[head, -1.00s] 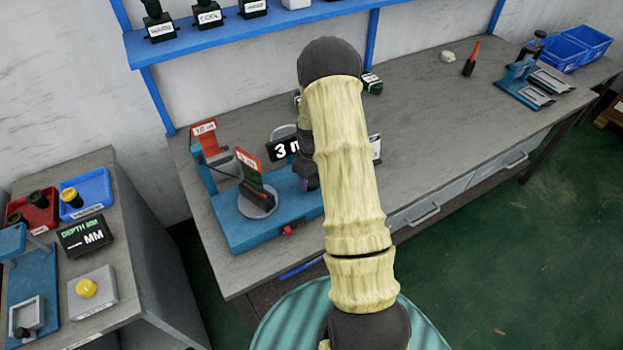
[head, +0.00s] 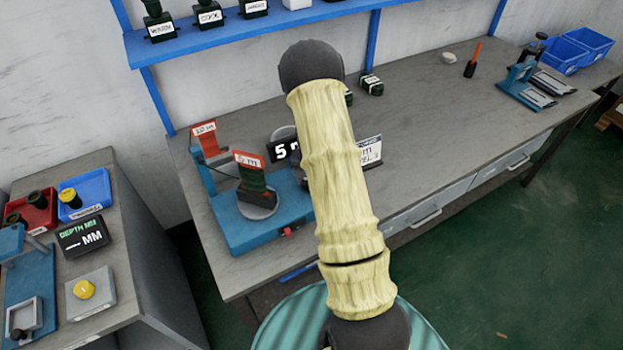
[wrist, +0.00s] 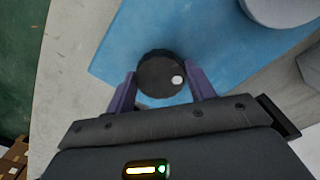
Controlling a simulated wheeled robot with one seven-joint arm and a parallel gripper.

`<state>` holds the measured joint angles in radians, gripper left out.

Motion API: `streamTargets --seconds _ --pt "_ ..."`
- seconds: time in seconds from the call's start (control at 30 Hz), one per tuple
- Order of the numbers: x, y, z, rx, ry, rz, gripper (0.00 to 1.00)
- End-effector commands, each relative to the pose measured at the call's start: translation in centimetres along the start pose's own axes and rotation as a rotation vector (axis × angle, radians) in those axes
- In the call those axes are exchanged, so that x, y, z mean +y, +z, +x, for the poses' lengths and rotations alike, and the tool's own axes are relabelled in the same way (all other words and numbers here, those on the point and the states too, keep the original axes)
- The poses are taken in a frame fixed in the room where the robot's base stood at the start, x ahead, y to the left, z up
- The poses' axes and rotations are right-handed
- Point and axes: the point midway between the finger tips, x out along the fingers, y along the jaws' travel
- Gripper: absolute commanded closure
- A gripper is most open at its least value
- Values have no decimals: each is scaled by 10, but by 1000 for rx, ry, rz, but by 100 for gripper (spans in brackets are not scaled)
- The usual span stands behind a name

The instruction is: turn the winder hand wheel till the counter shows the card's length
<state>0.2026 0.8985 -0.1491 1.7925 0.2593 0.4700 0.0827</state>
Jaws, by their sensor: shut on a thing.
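The winder is a blue base (head: 229,228) on the bench, with a round grey plate (head: 258,213) carrying a dark green piece with a red-topped label. Its counter (head: 283,151) shows a 5 and the start of a unit; my arm hides the rest. The card (head: 371,151) stands partly behind my arm, its text only partly readable. In the wrist view the dark round hand wheel or its knob (wrist: 160,76), with a white spot, sits between the two purple fingers of my gripper (wrist: 163,88), which is shut on it. The head view hides the gripper behind my arm.
A red holder with a label (head: 208,140) stands at the winder's back left. A side bench at left holds a depth display (head: 83,237). The bench (head: 430,110) right of my arm is largely clear.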

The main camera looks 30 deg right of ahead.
Motion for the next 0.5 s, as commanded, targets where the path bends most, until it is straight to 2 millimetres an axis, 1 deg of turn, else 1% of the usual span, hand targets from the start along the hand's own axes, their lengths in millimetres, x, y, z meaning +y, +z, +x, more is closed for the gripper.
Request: streamTargets --seconds 0.23,0.5 --pt "-1 -2 -2 5 -2 161 69" --pt "-2 -2 -2 4 -3 238 69"
